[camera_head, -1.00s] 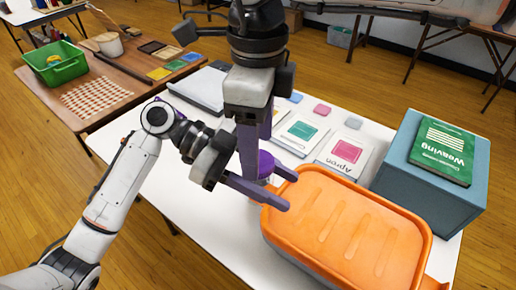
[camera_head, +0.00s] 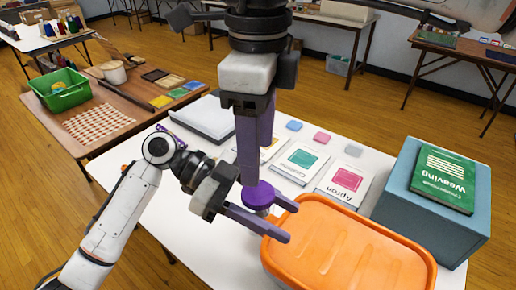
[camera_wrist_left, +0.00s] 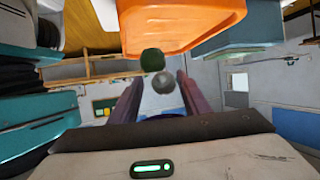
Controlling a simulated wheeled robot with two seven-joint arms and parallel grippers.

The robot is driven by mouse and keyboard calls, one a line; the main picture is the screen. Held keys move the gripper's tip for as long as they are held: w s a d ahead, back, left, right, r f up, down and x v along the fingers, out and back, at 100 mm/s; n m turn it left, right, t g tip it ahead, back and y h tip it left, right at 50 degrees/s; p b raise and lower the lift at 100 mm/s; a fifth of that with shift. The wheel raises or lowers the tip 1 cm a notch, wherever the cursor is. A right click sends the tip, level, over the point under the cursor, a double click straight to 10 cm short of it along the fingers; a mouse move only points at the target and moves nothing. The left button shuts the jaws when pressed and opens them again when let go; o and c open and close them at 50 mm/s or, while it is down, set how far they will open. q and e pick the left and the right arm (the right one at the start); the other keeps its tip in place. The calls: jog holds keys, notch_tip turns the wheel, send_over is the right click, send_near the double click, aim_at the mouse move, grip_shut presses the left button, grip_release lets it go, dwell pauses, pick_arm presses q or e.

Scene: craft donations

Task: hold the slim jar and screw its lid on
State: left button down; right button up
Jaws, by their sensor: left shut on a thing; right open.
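The slim jar (camera_head: 262,212) stands between the fingers of my left gripper (camera_head: 288,222), beside the orange-lidded bin; most of its body is hidden by the fingers. My left gripper is shut on it. The purple lid (camera_head: 259,196) sits on top of the jar; I cannot tell how tight it is. My right gripper (camera_head: 252,178) comes down from above, open, with its fingertips at the lid's top. In the left wrist view, the left fingers (camera_wrist_left: 160,92) flank a grey and a dark green round shape that I cannot identify.
An orange-lidded bin (camera_head: 345,240) is close to the left fingertips. A blue-grey box (camera_head: 430,215) with a green Weaving book (camera_head: 445,180) stands at the right. Flat kits, including Apron (camera_head: 346,180), lie behind the jar. The white table (camera_head: 185,205) is clear at the left.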

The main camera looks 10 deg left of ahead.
aim_at(258, 192)
jog(key=shift+f, duration=0.1)
jog(key=shift+f, duration=3.95)
jog(key=c, duration=1.1)
jog(key=o, duration=1.2)
jog(key=shift+c, duration=0.2)
jog(key=shift+r, duration=2.3)
jog(key=o, duration=0.6)
